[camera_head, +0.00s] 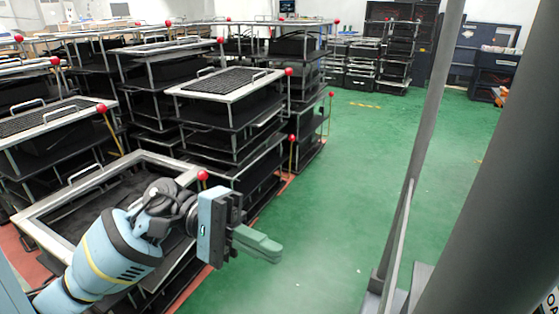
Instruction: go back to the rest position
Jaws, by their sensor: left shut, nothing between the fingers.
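My left gripper (262,245) is at the lower middle of the head view, at the end of my blue and grey left arm, which comes in from the lower left. Its green-grey fingers are together and point right, with nothing between them. Behind them is the open green floor. The gripper is in front of the near corner of a metal-framed rack, close to a red ball-topped lever (203,175). Whether it touches the rack cannot be told. My right gripper is not in view.
Several dark, tiered racks with red-knobbed levers fill the left and middle; one has a metal-framed top (228,83). Green floor (340,200) is free to the right of them. A grey post (425,130) and a thick dark column (490,170) block the right side.

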